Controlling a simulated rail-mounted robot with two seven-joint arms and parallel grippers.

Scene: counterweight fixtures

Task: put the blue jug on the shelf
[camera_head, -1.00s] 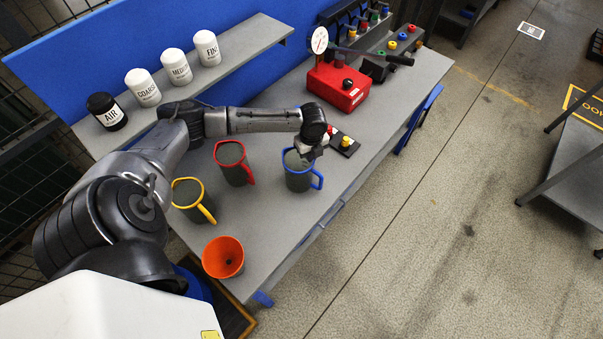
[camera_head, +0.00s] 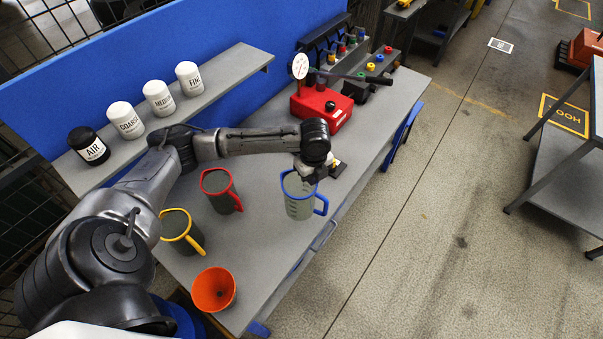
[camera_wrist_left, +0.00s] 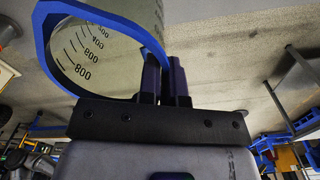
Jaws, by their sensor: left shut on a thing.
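The blue jug (camera_head: 300,208), a grey measuring jug with blue rim and handle, is at the right front of the workbench. It seems raised off the bench top, though its base is hard to judge. My left gripper (camera_head: 312,175) is at its rim; in the left wrist view the fingers (camera_wrist_left: 166,80) are closed on the blue edge of the jug (camera_wrist_left: 48,62), whose scale marks show inside. The grey shelf (camera_head: 222,90) runs along the blue back panel. Its far right end is bare. My right gripper is out of view.
A red-rimmed jug (camera_head: 221,192), a yellow-rimmed jug (camera_head: 180,232) and an orange funnel (camera_head: 214,289) stand on the workbench (camera_head: 262,262). A black AIR canister (camera_head: 89,146) and white canisters (camera_head: 159,98) fill the shelf's left and middle. A red gauge device (camera_head: 322,105) stands behind.

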